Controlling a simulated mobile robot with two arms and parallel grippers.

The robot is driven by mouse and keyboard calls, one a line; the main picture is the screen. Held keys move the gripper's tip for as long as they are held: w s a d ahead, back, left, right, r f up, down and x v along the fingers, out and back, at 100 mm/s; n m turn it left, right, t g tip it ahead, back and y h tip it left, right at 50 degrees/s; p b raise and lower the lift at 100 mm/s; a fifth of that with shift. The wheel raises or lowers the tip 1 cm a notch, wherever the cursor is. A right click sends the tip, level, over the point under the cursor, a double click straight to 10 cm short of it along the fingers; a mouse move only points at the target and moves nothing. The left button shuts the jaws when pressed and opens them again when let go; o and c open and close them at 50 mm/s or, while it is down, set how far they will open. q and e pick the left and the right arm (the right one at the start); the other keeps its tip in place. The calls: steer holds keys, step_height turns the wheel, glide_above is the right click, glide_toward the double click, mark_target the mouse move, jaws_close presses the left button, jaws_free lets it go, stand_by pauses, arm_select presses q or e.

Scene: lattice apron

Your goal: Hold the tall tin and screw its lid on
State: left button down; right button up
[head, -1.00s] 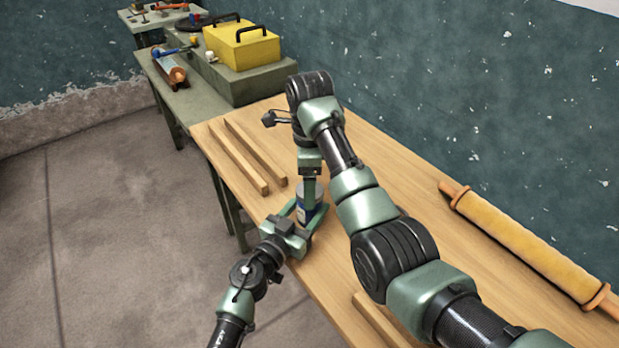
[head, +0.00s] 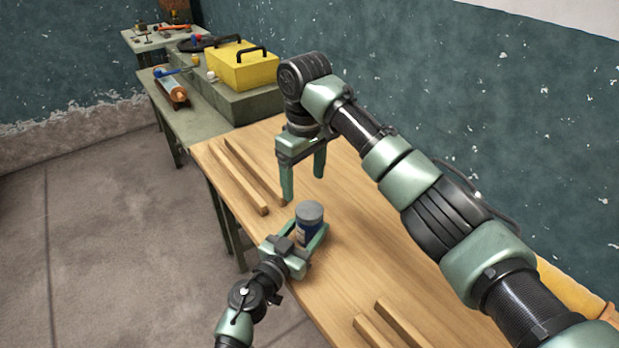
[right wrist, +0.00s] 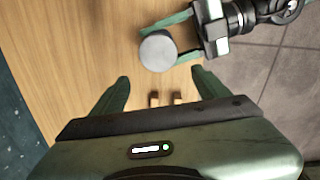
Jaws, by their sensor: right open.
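The tall tin (head: 306,233), blue and white, stands upright on the wooden table. Its grey lid (head: 309,210) sits on top and looks level; I cannot tell how tightly it is seated. The lid shows as a grey disc in the right wrist view (right wrist: 158,51). My left gripper (head: 307,238) has its fingers on either side of the tin and is shut on it. My right gripper (head: 303,186) is open and empty, raised above the table and apart from the lid, behind it in the head view. Its two fingers also show in the right wrist view (right wrist: 160,77).
Two wooden strips (head: 240,176) lie on the table at the left, and more strips (head: 385,325) lie near the front. A yellow toolbox (head: 242,68) stands on a grey block on the farther bench. A blue-green wall (head: 420,80) runs along the table's right side.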

mark_target(310, 209)
steer(key=n, duration=0.4)
steer(key=d+n, duration=0.1)
steer(key=n, duration=0.1)
steer(key=shift+s+d+r+n+g, duration=0.1)
steer(key=shift+s+r+n+g, duration=0.2)
steer(key=shift+s+n, duration=0.1)
steer(key=shift+f, duration=0.2)
steer(key=shift+f, duration=3.9)
steer(key=c, duration=1.4)
steer(key=m, duration=0.5)
steer(key=shift+c, duration=0.2)
steer(key=o, duration=1.5)
steer(key=shift+o, duration=0.2)
steer(key=shift+r, duration=0.1)
